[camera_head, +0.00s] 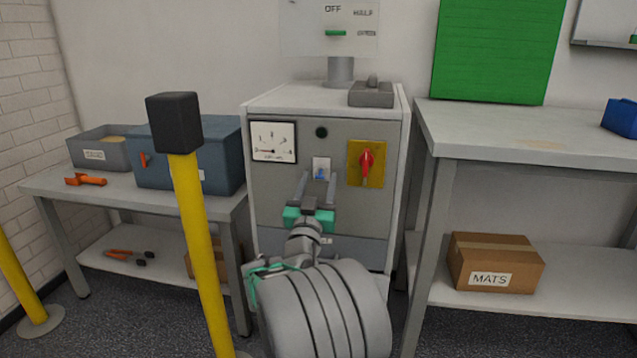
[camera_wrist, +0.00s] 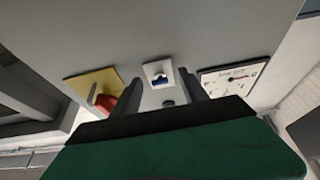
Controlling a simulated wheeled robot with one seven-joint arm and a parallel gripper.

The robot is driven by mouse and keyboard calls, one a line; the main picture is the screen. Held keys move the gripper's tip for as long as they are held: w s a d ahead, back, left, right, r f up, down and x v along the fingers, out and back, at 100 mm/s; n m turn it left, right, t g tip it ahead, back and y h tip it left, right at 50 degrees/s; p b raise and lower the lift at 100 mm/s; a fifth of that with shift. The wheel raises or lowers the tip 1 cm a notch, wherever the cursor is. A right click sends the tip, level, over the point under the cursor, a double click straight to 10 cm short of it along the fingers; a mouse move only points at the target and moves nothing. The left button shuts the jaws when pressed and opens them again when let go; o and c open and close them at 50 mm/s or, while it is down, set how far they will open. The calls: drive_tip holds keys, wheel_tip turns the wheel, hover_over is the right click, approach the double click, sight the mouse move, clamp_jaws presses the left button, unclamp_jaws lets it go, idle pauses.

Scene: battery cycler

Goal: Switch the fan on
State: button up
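A small white switch plate (camera_head: 321,163) with a blue toggle (camera_head: 320,175) is on the front of the grey cabinet (camera_head: 222,0). The plate (camera_wrist: 155,67) and toggle (camera_wrist: 161,80) also show in the wrist view, between my fingers. My gripper (camera_head: 317,181) is open, one finger on each side of the toggle, with nothing held. I cannot tell whether a finger touches the toggle or plate. No label on the switch is readable, and I see no fan.
A red rotary handle on a yellow plate (camera_head: 378,177) is right of the switch, and a dial gauge (camera_head: 273,142) is left. A yellow post with a black top (camera_head: 174,122) stands in front at left. A right bench (camera_head: 470,130) flanks the cabinet.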

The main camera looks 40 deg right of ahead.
sight(321, 171)
clamp_jaws()
idle(0.3)
drive_tip(key=shift+r, duration=0.15)
drive_tip(key=r+g+y+p, duration=0.1)
drive_tip(key=p, duration=0.4)
drive_tip(key=shift+s+a+r+p, duration=0.1)
drive_tip(key=shift+r+p, duration=0.2)
drive_tip(key=shift+p, duration=0.1)
drive_tip(key=r+g+y+p, duration=0.1)
drive_tip(key=y+p, duration=0.1)
drive_tip(key=p, duration=0.4)
drive_tip(key=shift+r+p, duration=0.1)
drive_tip(key=shift+p, duration=0.3)
drive_tip(key=g+y+p, duration=0.1)
drive_tip(key=p, duration=0.3)
drive_tip(key=r+g+y+p, duration=0.1)
drive_tip(key=g+y+p, duration=0.1)
drive_tip(key=p, duration=0.3)
drive_tip(key=shift+y, duration=0.3)
drive_tip(key=g+y+p, duration=0.1)
drive_tip(key=y+p, duration=0.1)
drive_tip(key=p, duration=0.3)
drive_tip(key=shift+g, duration=0.4)
drive_tip(key=shift+f, duration=0.1)
